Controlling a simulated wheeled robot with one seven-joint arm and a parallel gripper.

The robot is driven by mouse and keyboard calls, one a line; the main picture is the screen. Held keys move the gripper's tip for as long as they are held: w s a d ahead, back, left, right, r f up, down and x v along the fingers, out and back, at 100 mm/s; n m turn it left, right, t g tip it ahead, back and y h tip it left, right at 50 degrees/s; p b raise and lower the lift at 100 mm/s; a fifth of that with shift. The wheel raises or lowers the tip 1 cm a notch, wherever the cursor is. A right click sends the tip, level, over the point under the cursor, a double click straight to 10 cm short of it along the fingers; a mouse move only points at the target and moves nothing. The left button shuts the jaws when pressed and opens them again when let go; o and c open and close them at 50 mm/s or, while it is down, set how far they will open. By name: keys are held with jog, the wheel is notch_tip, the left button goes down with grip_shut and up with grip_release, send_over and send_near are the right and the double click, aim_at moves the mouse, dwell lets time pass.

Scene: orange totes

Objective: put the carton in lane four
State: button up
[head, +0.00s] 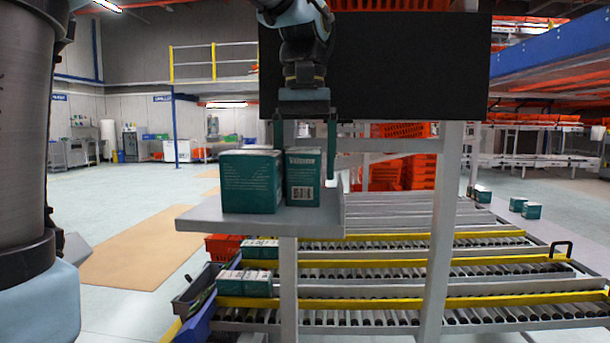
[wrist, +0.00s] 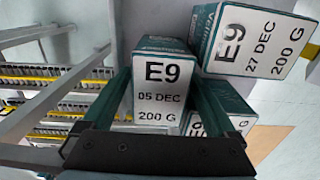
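A teal carton (head: 303,178) with a barcode stands upright on a grey shelf (head: 323,222). In the wrist view the top of this carton (wrist: 161,90) reads E9, 05 DEC, 200 G. My gripper (head: 305,150) is above it, fingers pointing down on either side. A narrow gap shows at the right finger, so the gripper looks open around the carton. In the wrist view the fingers (wrist: 160,85) flank its label. Roller lanes (head: 400,270) with yellow dividers lie lower, beyond the shelf. No lane numbers are readable.
Beside it stands another teal carton (head: 250,183); one neighbour's top (wrist: 252,42) reads 27 DEC. Cartons (head: 245,283) sit at the left lane ends. A grey upright post (head: 440,230) stands right of the shelf. Loose cartons (head: 525,209) lie at far right.

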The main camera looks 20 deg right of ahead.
grip_shut()
dwell(0.5)
jog(key=shift+r, duration=0.1)
